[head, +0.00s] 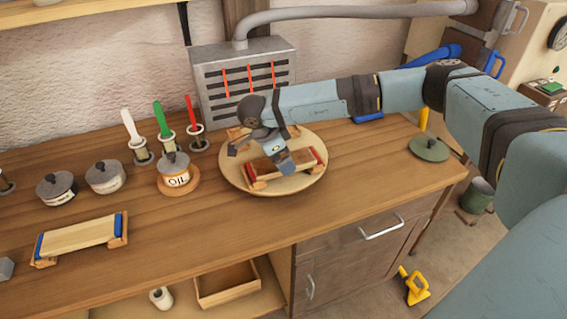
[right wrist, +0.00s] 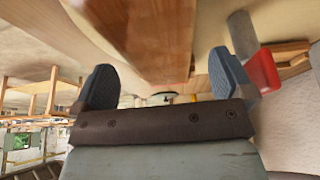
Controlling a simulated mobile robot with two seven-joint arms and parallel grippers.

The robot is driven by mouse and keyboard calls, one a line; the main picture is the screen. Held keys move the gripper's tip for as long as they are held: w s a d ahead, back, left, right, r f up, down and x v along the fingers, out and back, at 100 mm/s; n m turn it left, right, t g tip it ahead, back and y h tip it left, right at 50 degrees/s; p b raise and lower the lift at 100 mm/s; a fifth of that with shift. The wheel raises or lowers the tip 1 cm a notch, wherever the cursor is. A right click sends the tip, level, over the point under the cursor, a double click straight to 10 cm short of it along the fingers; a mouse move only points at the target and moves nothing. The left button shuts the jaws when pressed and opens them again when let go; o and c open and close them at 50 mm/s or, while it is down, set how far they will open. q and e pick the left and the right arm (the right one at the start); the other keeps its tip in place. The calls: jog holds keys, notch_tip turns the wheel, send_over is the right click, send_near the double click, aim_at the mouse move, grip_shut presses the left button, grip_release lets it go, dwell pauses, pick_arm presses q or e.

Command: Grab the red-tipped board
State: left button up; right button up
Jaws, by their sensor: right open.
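The red-tipped board (head: 268,171) lies on the round wooden turntable (head: 233,178), with red at its ends and small wooden supports under it. My right gripper (head: 284,165) is over the board and hides part of it. In the right wrist view, the two dark fingers of this gripper (right wrist: 165,80) are apart, with a wooden piece (right wrist: 150,40), apparently the board, in the gap between them. I cannot tell whether they touch it. A red end (right wrist: 263,70) shows just right of the right finger. My left gripper is not in view.
A blue-tipped board (head: 78,236) stands at the front left. An oil pot (head: 176,172), two lidded pots and several coloured candle-like sticks (head: 162,120) stand left of the turntable. A grey vented box (head: 243,85) is behind it. A green lid (head: 429,148) lies right.

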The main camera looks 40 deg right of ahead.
jog(key=shift+x, duration=0.95)
jog(key=shift+c, duration=0.5)
jog(key=c, duration=1)
jog(key=shift+r, duration=0.1)
